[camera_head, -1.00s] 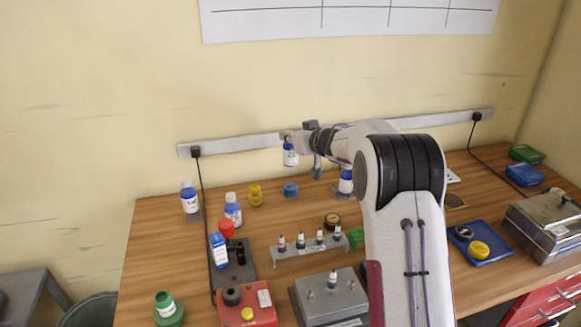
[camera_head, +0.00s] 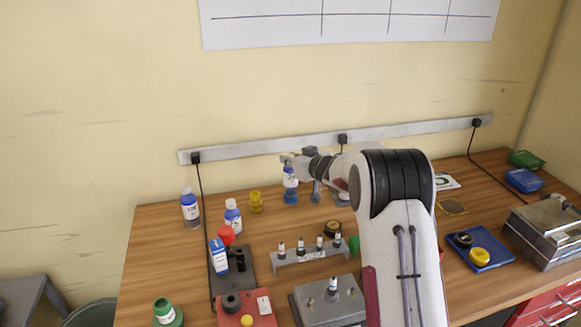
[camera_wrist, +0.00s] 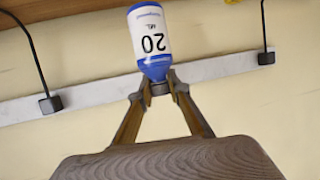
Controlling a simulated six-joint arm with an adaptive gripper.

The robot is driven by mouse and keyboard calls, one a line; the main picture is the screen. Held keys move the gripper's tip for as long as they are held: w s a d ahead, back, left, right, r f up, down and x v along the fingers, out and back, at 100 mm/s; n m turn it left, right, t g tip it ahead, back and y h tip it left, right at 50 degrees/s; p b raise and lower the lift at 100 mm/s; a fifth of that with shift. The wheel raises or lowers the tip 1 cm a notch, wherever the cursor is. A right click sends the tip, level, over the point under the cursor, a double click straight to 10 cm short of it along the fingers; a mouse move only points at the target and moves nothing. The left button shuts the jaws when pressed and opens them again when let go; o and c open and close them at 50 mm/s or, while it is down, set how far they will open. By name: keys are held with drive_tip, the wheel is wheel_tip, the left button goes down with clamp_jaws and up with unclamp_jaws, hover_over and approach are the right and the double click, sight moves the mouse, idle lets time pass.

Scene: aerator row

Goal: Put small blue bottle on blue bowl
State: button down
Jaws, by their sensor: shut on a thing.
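The small blue bottle (camera_head: 290,178), with a white label, is upright at the back of the table in the head view. The blue bowl (camera_head: 291,198) is right beneath it, partly covered by it. I cannot tell whether the bottle's base touches the bowl. My gripper (camera_head: 289,161) is above the bottle, shut on its top. In the wrist view, which is turned upside down, the fingertips of my gripper (camera_wrist: 158,84) pinch the neck end of the bottle (camera_wrist: 150,40), and its label reads 20 ML. The bowl is not seen there.
A yellow stacked piece (camera_head: 255,202) stands just left of the bowl. Two blue-and-white bottles (camera_head: 190,210) (camera_head: 233,217) are farther left. A grey rack (camera_head: 308,252) with several small vials is in front. A wall strip (camera_head: 250,151) with plugs runs behind.

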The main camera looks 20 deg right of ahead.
drive_tip(key=shift+f, duration=1.35)
drive_tip(key=shift+f, duration=0.15)
drive_tip(key=c, duration=1.9)
unclamp_jaws()
drive_tip(key=shift+r, duration=0.2)
drive_tip(key=v, duration=1.2)
